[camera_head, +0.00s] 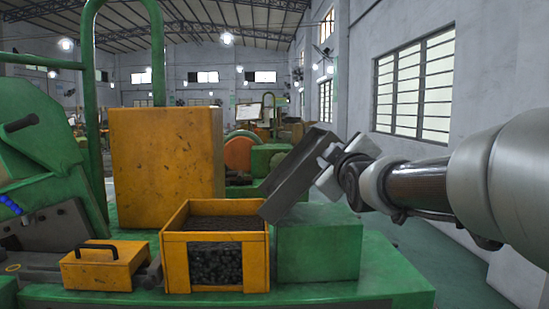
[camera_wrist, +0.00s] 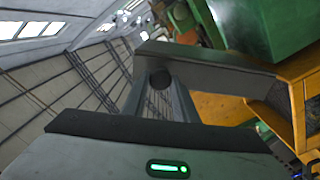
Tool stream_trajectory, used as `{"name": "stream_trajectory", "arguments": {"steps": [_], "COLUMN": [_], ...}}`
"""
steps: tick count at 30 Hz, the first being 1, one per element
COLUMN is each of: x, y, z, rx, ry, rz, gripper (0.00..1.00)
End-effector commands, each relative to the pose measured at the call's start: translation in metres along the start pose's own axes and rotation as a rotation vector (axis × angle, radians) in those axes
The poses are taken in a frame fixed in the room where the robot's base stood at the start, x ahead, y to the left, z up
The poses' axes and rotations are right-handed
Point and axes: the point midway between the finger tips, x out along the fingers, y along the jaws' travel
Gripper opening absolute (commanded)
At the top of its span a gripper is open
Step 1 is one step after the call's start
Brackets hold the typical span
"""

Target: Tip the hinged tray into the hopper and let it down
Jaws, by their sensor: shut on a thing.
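The hinged tray (camera_head: 293,175) is a grey metal trough. In the head view it is steeply tilted, with its low end at the right rim of the hopper and its high end up to the right. The hopper (camera_head: 175,262) is an open yellow box holding small dark pieces. My gripper (camera_head: 326,168) is shut on the tray at its raised right side. In the wrist view the tray (camera_wrist: 215,63) shows as grey metal beyond my gripper's body. The exact grip point and the tray's inside are hidden.
A green block (camera_head: 320,248) stands right of the hopper, under the tray. A tall yellow cabinet (camera_head: 165,150) rises behind the hopper. A small yellow box with a black handle (camera_head: 103,268) sits to the left. The space above the hopper is clear.

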Motion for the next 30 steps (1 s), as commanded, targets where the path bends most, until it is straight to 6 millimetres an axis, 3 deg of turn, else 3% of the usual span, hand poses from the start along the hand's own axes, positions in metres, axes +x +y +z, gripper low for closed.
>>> {"name": "stream_trajectory", "arguments": {"steps": [5,6,9,20,23,30], "x": [0.000,0.000,0.000,-0.006,-0.019,-0.075], "y": [0.001,0.001,0.001,0.000,0.000,0.001], "z": [-0.002,-0.002,-0.002,0.001,0.001,0.001], "rx": [0.000,0.000,0.000,0.002,0.002,0.002], "ry": [0.004,0.004,0.003,0.001,0.002,0.004], "rz": [0.003,0.003,0.002,0.002,0.004,0.006], "gripper": [0.00,0.31,0.43,0.43,0.43,0.43]}}
